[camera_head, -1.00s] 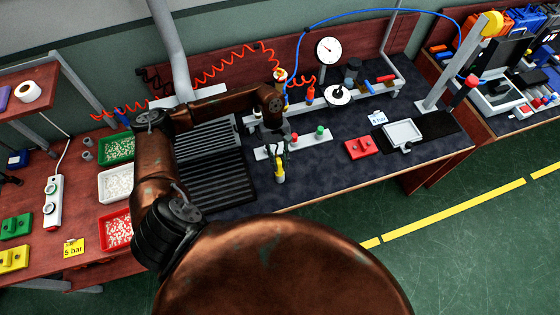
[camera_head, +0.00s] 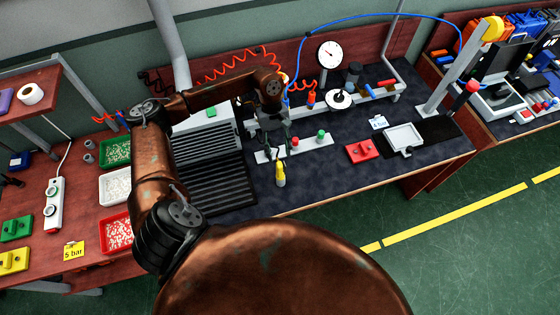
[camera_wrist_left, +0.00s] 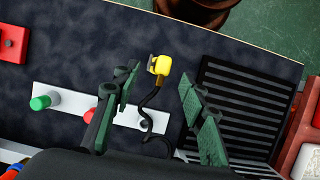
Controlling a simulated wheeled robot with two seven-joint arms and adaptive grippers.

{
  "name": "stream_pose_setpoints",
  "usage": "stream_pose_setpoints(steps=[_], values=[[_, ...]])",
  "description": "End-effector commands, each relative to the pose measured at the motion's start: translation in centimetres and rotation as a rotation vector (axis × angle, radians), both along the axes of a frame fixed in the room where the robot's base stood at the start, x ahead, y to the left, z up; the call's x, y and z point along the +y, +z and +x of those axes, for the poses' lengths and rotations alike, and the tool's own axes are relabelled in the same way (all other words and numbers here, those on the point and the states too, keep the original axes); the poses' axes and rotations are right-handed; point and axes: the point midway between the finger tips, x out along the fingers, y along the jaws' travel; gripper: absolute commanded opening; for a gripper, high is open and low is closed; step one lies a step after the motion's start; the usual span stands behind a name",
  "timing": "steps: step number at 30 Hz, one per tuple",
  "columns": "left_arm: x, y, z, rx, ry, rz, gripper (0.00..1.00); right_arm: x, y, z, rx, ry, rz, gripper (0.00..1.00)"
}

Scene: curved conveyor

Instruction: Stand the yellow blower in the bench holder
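The yellow blower (camera_head: 280,174) is at the front of the dark bench mat, below my left gripper (camera_head: 279,145). In the left wrist view, the blower (camera_wrist_left: 162,66) has a yellow head and a thin black curved part reaching back over the pale strip. My left gripper (camera_wrist_left: 158,76) is open there, its green-padded fingers apart on either side of the blower, and no finger visibly touches it. The pale strip (camera_head: 308,143) carries a red and a green knob. I cannot tell whether this strip is the bench holder. My right gripper is not in view.
A red block (camera_head: 361,151) and a grey tray (camera_head: 404,135) lie to the right. A dark ribbed panel (camera_head: 214,180) lies left of the blower. A gauge (camera_head: 329,54) and a round white-topped fixture (camera_head: 340,98) stand behind. Mat between strip and red block is clear.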

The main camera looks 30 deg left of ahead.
Motion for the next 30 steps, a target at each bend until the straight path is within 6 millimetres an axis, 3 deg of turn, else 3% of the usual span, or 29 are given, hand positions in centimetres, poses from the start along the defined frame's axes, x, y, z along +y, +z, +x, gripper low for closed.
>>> stream_pose_setpoints(steps=[3, 9, 30], values=[[0.7, 2.1, 0.6, -0.002, 0.000, 0.001, 0.39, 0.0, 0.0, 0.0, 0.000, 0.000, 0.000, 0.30], [1.2, 4.3, 1.0, 0.000, 0.000, 0.000, 0.39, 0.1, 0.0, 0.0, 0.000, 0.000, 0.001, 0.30], [1.4, 4.7, 1.1, 0.001, 0.000, -0.001, 0.39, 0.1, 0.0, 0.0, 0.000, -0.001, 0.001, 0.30]])
